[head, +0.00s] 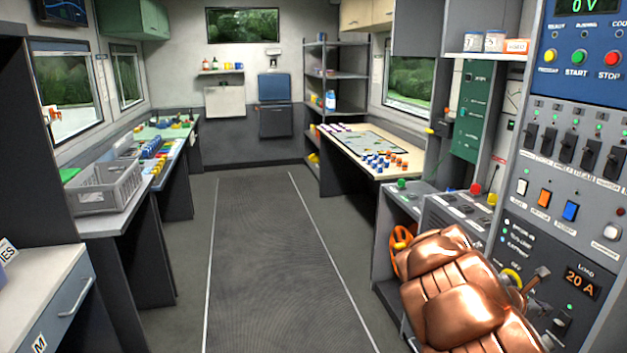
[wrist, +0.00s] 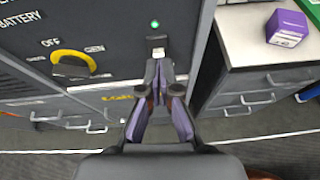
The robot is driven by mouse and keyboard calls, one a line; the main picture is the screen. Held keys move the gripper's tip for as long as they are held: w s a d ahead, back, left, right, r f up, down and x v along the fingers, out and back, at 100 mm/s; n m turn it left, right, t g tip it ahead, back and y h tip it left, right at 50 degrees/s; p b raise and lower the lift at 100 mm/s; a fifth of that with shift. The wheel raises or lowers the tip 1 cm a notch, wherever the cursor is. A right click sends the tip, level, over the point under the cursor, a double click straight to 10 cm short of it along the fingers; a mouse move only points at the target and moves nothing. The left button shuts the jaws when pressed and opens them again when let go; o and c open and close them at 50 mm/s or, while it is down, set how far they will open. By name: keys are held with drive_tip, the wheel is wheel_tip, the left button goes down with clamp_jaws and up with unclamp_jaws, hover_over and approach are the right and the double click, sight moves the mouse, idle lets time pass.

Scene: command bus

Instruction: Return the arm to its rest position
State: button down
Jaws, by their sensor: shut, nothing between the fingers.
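My copper-coloured arm (head: 455,290) reaches across the lower right of the head view, in front of the control panel (head: 570,235). My gripper (wrist: 160,85) shows in the wrist view with its two dark fingers together at the tips and nothing between them. The tips are just in front of a small light switch or plate (wrist: 157,41) below a green light (wrist: 155,23) on the grey panel. I cannot tell whether they touch it.
A counter with drawers (wrist: 265,60) and a purple box (wrist: 288,27) stands right of the fingers. In the head view, the aisle floor (head: 275,260) is clear. A grey crate (head: 105,187) is on the left bench, and a table with coloured pieces (head: 350,150) is on the right.

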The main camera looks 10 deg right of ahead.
drive_tip(key=s+a+r+m+g+y, duration=0.2)
drive_tip(key=s+a+r+m+g, duration=0.1)
drive_tip(key=s+a+r+m, duration=0.8)
drive_tip(key=s+a+f+m+y, duration=0.1)
drive_tip(key=s+a, duration=0.4)
drive_tip(key=a, duration=0.6)
drive_tip(key=s+a+f+m+y, duration=0.2)
drive_tip(key=s+a+y, duration=0.4)
drive_tip(key=a, duration=0.6)
drive_tip(key=s+a+f+m+y+p, duration=0.1)
drive_tip(key=s+a+m+y, duration=0.3)
drive_tip(key=a, duration=0.7)
drive_tip(key=shift+s+a+f, duration=0.3)
drive_tip(key=shift+s+f, duration=0.1)
drive_tip(key=shift+s, duration=0.55)
